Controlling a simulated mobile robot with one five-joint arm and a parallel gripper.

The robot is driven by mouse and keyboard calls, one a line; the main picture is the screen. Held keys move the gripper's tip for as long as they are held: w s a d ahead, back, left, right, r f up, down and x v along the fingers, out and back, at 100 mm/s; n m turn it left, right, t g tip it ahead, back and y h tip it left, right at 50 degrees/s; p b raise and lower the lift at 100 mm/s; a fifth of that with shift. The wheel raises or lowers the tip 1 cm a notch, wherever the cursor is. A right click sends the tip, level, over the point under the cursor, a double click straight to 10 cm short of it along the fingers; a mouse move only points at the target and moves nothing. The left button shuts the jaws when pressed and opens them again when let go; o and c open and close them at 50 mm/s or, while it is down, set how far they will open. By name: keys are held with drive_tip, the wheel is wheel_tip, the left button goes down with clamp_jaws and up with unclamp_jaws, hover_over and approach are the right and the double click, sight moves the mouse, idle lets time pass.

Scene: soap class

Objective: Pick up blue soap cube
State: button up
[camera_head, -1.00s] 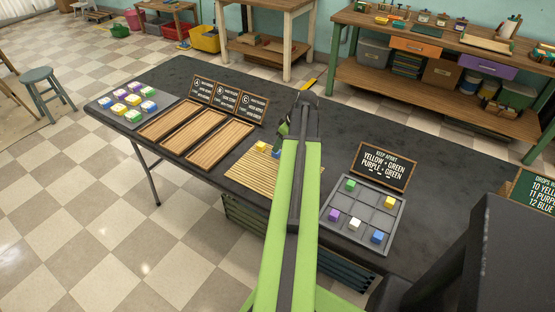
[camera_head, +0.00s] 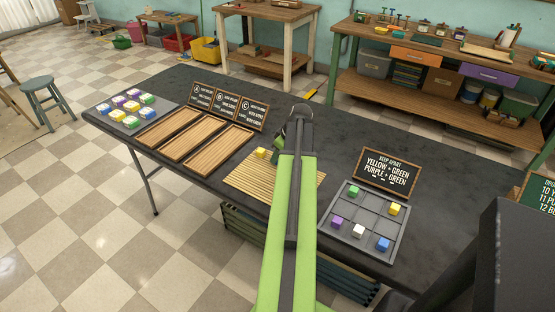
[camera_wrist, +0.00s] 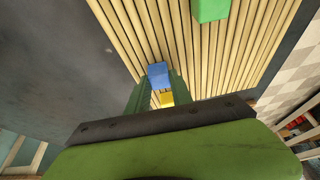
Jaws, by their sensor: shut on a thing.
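The blue soap cube (camera_wrist: 158,74) is between the two green fingers of my gripper (camera_wrist: 160,88) in the wrist view, over the slatted bamboo mat (camera_wrist: 233,52). My gripper is shut on it. In the head view my gripper (camera_head: 278,152) is low over the mat (camera_head: 243,180), beside the yellow cube (camera_head: 260,152). My arm hides the held cube there. I cannot tell whether it has left the mat.
A grey divided tray (camera_head: 344,237) at right holds several cubes, including another blue one (camera_head: 382,243). A "keep apart" sign (camera_head: 386,172) stands behind it. Wooden trays (camera_head: 215,148) with signs and a board of cubes (camera_head: 108,117) lie left. Dark tabletop behind is clear.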

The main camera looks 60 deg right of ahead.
clamp_jaws()
drive_tip(key=shift+r+p, duration=0.5)
wheel_tip(320, 180, up, 4)
drive_tip(key=p, duration=0.4)
drive_tip(key=s+d+r+p, duration=0.2)
drive_tip(key=s+r+p, duration=0.4)
drive_tip(key=s, duration=0.5)
drive_tip(key=shift+s, duration=0.25)
